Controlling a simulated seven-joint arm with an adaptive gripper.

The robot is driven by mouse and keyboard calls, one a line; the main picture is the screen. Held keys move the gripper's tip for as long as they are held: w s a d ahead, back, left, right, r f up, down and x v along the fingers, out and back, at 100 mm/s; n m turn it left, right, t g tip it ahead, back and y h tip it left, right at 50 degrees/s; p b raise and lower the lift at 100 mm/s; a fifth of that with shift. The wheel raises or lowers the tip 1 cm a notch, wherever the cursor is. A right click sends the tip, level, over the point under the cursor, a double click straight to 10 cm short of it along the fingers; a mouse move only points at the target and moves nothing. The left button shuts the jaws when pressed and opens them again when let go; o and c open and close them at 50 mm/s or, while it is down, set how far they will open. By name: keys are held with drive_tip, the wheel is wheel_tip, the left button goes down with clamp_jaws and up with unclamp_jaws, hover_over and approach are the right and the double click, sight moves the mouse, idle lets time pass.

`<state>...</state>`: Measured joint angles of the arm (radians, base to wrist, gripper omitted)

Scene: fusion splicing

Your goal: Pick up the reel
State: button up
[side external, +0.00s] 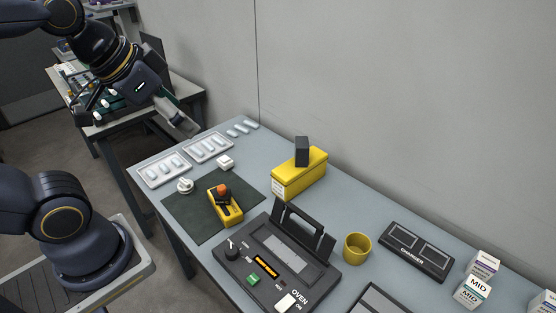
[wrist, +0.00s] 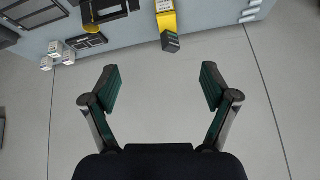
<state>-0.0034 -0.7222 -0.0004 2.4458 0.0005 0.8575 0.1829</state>
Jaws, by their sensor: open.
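A small white round piece that looks like the reel (side external: 185,186) sits at the left corner of the dark green mat (side external: 178,213) in the side external view. It is not visible in the wrist view. My gripper (side external: 186,124) is raised above and behind the table's far left end, well apart from the reel. In the wrist view my gripper (wrist: 160,87) has its two fingers spread wide, with nothing between them.
A yellow tool (side external: 226,207) lies on the mat. White trays (side external: 166,169) and a small white box (side external: 226,162) are near the reel. A yellow case (side external: 299,178) with a black block (side external: 302,151) stands by the wall. A dark oven unit (side external: 275,264) stands at the front.

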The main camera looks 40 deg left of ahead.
drive_tip(key=w+a+f+g+y, duration=0.1)
drive_tip(key=w+a, duration=0.5)
drive_tip(key=w, duration=0.2)
drive_tip(key=n+g+h, duration=0.1)
drive_tip(key=n+g, duration=0.2)
drive_tip(key=g, duration=0.2)
hover_over(184, 181)
wheel_tip(184, 181, down, 30)
drive_tip(key=shift+f, duration=3.25)
drive_tip(key=c, duration=1.3)
drive_tip(key=shift+o, duration=0.2)
drive_tip(key=shift+r, duration=0.1)
